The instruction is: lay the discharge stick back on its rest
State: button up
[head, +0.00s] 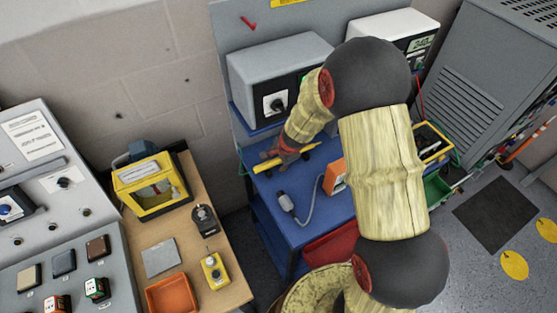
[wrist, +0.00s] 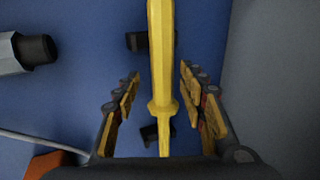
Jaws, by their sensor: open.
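The discharge stick (wrist: 162,60) is a yellow rod with a collar. In the wrist view it runs down the middle, over two black rest blocks (wrist: 136,41). It appears to lie along them, though its contact with them is partly hidden. My gripper (wrist: 160,95) is open, with a finger on each side of the stick and visible gaps between. In the head view my gripper (head: 284,153) is low over the blue bench (head: 300,232), and one end of the yellow stick (head: 264,166) shows to its left.
A grey connector (head: 286,202) with a cable lies on the bench in front, near an orange device (head: 335,177). A grey box (head: 275,80) stands behind my gripper. A yellow tray (head: 433,144) is to the right. A wooden table (head: 195,230) stands left.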

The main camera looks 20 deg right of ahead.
jog(key=v, duration=1.2)
dwell(0.4)
